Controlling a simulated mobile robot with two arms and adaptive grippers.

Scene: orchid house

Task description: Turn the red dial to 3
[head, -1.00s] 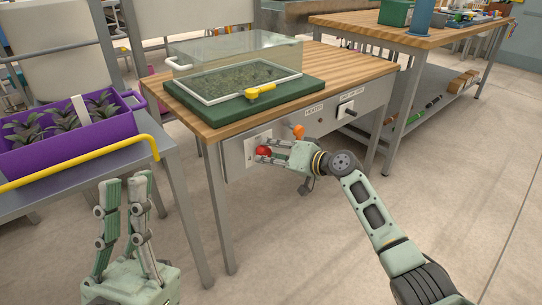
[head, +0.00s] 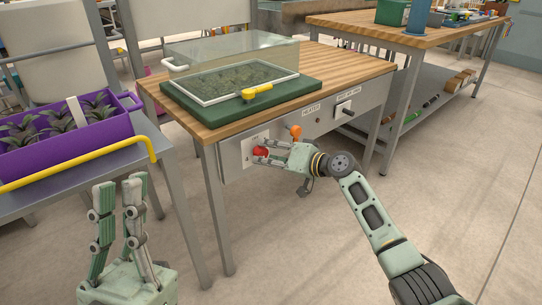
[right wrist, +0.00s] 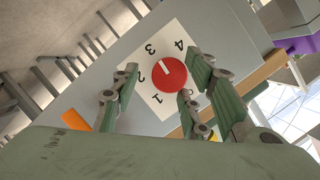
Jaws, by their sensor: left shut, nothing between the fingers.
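The red dial (right wrist: 169,74) sits on a white plate marked 1 to 4, on the front of the wooden-topped bench. In the right wrist view its white pointer mark aims towards the 3. In the head view the dial (head: 260,152) is partly covered by my right gripper (head: 264,151). The right gripper's fingers (right wrist: 158,85) are apart, one on each side of the dial, with a visible gap on the left side. Contact on the other side is unclear. My left gripper (head: 119,186) is shut and empty, low at the left, away from the bench.
An orange knob (head: 296,131) and a black switch (head: 345,111) are on the same bench front. A glass-covered tray with a yellow handle (head: 257,91) stands on top. A purple planter (head: 70,150) stands on the left cart behind a yellow rail (head: 90,160).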

